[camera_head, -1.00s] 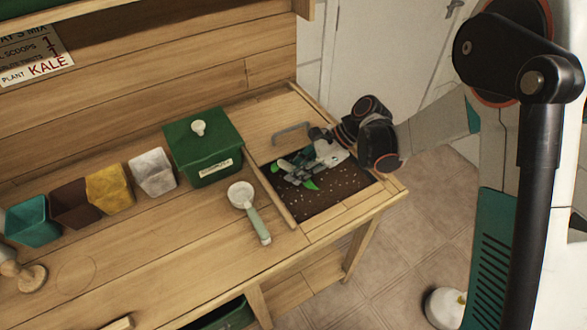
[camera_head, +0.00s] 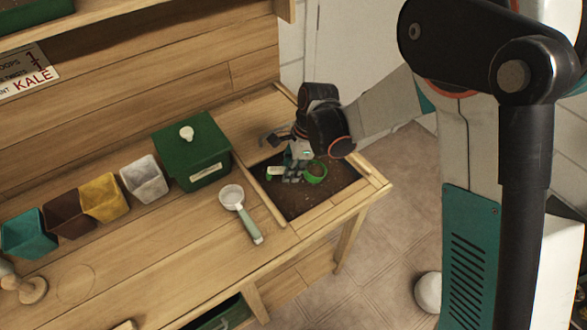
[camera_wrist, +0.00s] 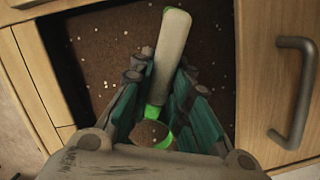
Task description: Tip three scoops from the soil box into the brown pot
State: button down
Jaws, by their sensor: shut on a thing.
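The soil box (camera_head: 300,206) is a recess of dark, white-flecked soil at the bench's right end. My gripper (camera_head: 292,172) is over it, shut on a scoop with a bright green bowl (camera_head: 316,173) and a pale handle (camera_head: 276,172). In the wrist view, the handle (camera_wrist: 172,45) rises between my fingers (camera_wrist: 160,100), and the green-rimmed bowl (camera_wrist: 154,134) sits low between them. Brown, speckled matter shows inside the rim; I cannot tell whether it is a load or soil behind. The brown pot (camera_head: 66,215) stands far left, between the teal and yellow pots.
A second scoop, white with a pale green handle (camera_head: 240,212), lies left of the soil box. A lidded green box (camera_head: 192,150) stands behind it. A teal pot (camera_head: 28,236), yellow pot (camera_head: 104,199) and white pot (camera_head: 145,179) line the bench. The front of the bench is mostly clear.

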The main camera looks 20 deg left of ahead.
jog(key=shift+s+a+r+t+h+p, duration=0.1)
jog(key=shift+a+r+h+p, duration=0.2)
jog(key=shift+r, duration=0.3)
jog(key=shift+s+a+r+t+h+p, duration=0.1)
jog(key=shift+s+a+r+h+p, duration=0.05)
jog(key=shift+r+p, duration=0.35)
jog(key=shift+s+a+r+t+h+p, duration=0.1)
jog(key=shift+a+r+h+p, duration=0.15)
jog(key=shift+r, duration=0.4)
jog(key=shift+s+a+r+t+h+p, duration=0.1)
jog(key=shift+a+r+h+p, duration=0.1)
jog(key=shift+r+p, duration=0.3)
jog(key=shift+s+a+r+t+h+p, duration=0.1)
jog(key=shift+a+r+h+p, duration=0.05)
jog(key=shift+r, duration=0.55)
jog(key=shift+s+a+r+t+h+p, duration=0.1)
jog(key=shift+a+r+h+p, duration=0.1)
jog(key=shift+r+p, duration=0.3)
jog(key=shift+r, duration=0.1)
